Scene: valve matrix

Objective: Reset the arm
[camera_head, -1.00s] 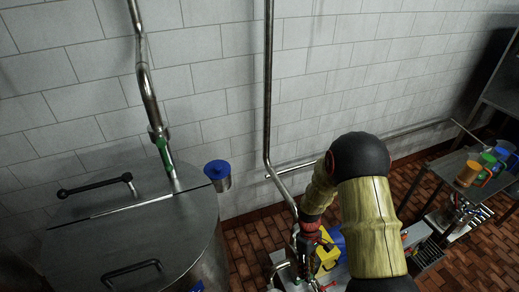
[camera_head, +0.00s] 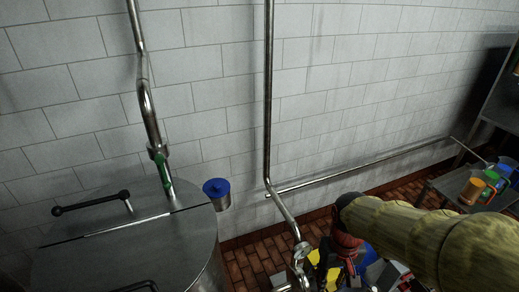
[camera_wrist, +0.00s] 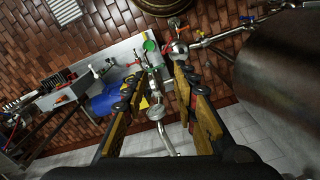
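My arm (camera_head: 440,240), in a yellow-green sleeve, reaches in from the right edge of the head view. Its far end, with red and black parts, is low in the middle beside a steel pipe (camera_head: 282,205). My gripper's fingers are not clear in the head view. In the wrist view my gripper (camera_wrist: 155,82) is open, with two dark and wooden-coloured fingers apart. Nothing is held between them. A steel pipe with a green-handled valve (camera_wrist: 149,46) shows beyond and between the fingers; I cannot tell how far away it is.
A large steel tank (camera_head: 130,250) with black lid handles stands at the left, a blue-topped cup (camera_head: 217,194) at its edge. A side table (camera_head: 450,188) with coloured cups stands at the right. The wrist view shows a blue and yellow item (camera_wrist: 108,100) on a grey bench.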

